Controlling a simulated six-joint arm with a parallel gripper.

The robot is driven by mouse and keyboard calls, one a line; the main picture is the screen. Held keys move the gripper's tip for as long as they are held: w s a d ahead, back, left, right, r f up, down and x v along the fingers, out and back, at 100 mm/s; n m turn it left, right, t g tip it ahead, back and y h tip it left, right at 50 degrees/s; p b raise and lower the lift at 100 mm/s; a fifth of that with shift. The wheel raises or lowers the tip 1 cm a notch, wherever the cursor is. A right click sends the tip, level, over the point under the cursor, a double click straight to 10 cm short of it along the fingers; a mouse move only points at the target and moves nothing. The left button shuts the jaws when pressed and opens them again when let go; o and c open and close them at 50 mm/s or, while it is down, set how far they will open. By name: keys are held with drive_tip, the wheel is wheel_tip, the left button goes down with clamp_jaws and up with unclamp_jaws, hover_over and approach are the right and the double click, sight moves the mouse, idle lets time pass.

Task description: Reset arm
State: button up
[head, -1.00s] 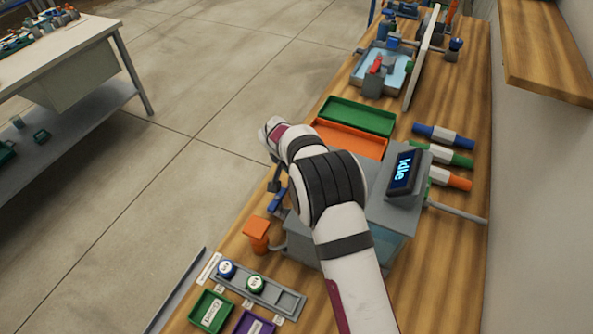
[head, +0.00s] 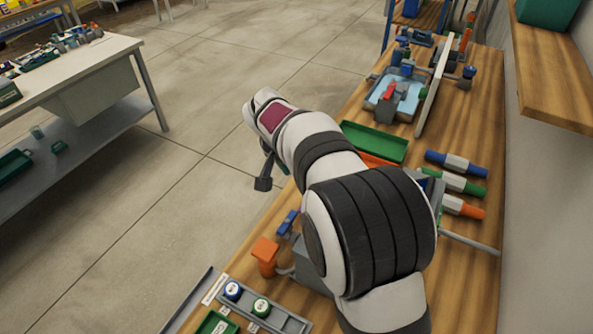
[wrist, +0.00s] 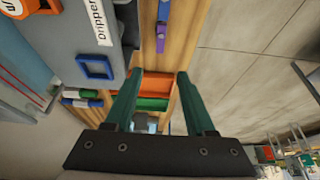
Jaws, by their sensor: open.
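My gripper (wrist: 160,73) shows in the wrist view with its two green fingers apart and nothing between them. In the head view my gripper (head: 264,180) is a small dark shape, partly hidden behind my white arm, over the bench's left edge. My arm reaches up across the bench and hides much of the grey machine (head: 313,266). In the wrist view, an orange tray (wrist: 157,84) and a green tray (wrist: 152,104) lie beyond the fingers, apart from them.
An orange block (head: 264,256) stands on the bench. A rack (head: 290,322) holds a blue-capped and a green-capped bottle. Blue, green and orange-ended cylinders (head: 455,164) lie at right near the wall. Open floor (head: 200,120) lies left of the bench.

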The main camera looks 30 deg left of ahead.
drive_tip(key=s+d+r+m, duration=0.1)
drive_tip(key=d+r, duration=0.3)
drive_tip(key=d, duration=0.4)
drive_tip(key=s+d+r+y, duration=0.1)
drive_tip(key=s+d+r, duration=0.3)
drive_tip(key=d, duration=0.4)
drive_tip(key=s+d+r+m+t, duration=0.1)
drive_tip(key=s+d+r, duration=0.2)
drive_tip(key=d+r, duration=0.2)
drive_tip(key=shift+s+d+m+y, duration=0.15)
drive_tip(key=shift+d+m+y, duration=0.2)
drive_tip(key=shift+d, duration=1.2)
drive_tip(key=s+d+m+t, duration=0.1)
drive_tip(key=s+d+t, duration=0.1)
drive_tip(key=s+d, duration=0.55)
drive_tip(key=s+f+m+g, duration=0.1)
drive_tip(key=s+f+g, duration=0.6)
drive_tip(key=s, duration=0.5)
wheel_tip(320, 180, down, 3)
drive_tip(key=shift+a+r+m+g, duration=0.2)
drive_tip(key=shift+a+m+g, duration=0.15)
drive_tip(key=shift+a, duration=0.1)
